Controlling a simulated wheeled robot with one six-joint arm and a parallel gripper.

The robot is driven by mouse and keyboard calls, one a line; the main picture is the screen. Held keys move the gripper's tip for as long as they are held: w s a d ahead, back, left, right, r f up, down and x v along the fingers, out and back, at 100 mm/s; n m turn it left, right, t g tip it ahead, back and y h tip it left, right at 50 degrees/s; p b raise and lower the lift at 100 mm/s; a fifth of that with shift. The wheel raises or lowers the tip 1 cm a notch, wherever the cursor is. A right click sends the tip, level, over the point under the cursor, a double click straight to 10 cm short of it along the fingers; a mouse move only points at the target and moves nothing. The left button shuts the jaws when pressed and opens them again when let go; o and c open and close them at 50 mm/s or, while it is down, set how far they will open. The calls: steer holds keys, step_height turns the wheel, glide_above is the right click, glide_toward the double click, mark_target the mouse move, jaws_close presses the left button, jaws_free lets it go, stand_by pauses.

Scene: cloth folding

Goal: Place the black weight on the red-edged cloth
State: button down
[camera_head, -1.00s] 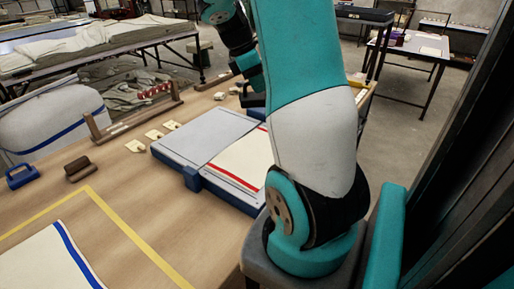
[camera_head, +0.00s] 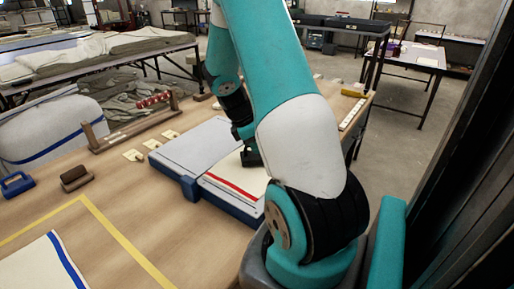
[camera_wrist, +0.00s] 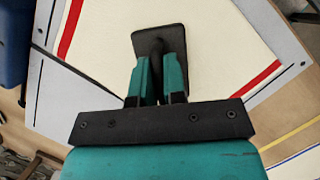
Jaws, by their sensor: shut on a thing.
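My gripper (camera_wrist: 158,78) is shut on the black weight (camera_wrist: 150,41), a dark plate with a handle between the teal fingers. In the wrist view the weight lies over the white part of the red-edged cloth (camera_wrist: 215,42). In the head view the weight (camera_head: 252,159) shows at the far side of the cloth (camera_head: 228,178), partly behind my arm. I cannot tell whether it touches the cloth. The cloth lies on the right part of a grey, blue-edged board (camera_head: 193,146), its red stripe towards the front. My arm hides its right side.
A blue weight (camera_head: 18,185) and a brown block (camera_head: 76,178) stand at the table's left. A blue-edged cloth (camera_head: 38,268) lies inside a yellow outline. Small cream tags (camera_head: 133,155) and a wooden rack (camera_head: 120,134) are at the back left.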

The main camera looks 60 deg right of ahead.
steer(key=shift+f, duration=0.4)
steer(key=shift+f, duration=0.25)
